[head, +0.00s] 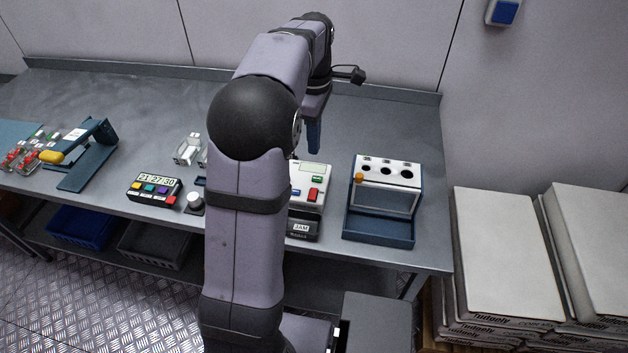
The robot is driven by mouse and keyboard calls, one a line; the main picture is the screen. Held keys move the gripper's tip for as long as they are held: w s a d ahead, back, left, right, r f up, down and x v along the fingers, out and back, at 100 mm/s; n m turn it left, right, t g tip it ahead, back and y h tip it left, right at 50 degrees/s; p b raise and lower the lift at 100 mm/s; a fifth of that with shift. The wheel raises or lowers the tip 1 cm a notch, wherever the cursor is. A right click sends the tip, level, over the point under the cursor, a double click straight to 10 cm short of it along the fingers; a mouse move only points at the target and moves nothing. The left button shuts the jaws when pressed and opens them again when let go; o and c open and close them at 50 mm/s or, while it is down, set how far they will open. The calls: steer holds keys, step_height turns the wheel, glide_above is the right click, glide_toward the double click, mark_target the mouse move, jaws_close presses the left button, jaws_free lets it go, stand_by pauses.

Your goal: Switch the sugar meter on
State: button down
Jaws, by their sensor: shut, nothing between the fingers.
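A white and dark box (307,205) with a pale greenish display, a green, a red and a blue button stands near the bench's front edge; it looks like the sugar meter. My arm hides its left part. A "JAM" label shows on its dark front. The display looks blank, but it is too small to be sure. My gripper (314,150) points down with blue fingers, shut and empty. In the picture it is just above the box's back edge; I cannot tell its height or whether it touches.
A blue rack (379,240) with a holed white top stands right of the box. A timer (154,190) and a white knob (194,200) lie left of my arm. A blue stand (88,165) is farther left. The bench's back (150,95) is clear.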

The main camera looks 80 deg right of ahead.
steer(key=shift+n, duration=0.5)
steer(key=shift+f, duration=0.15)
steer(key=p, duration=0.4)
glide_above(314, 190)
step_height(314, 190, down, 12)
steer(key=shift+r, duration=0.1)
steer(key=shift+f, duration=0.95)
steer(key=shift+f, duration=0.1)
steer(key=shift+f, duration=0.25)
steer(key=shift+r, duration=0.1)
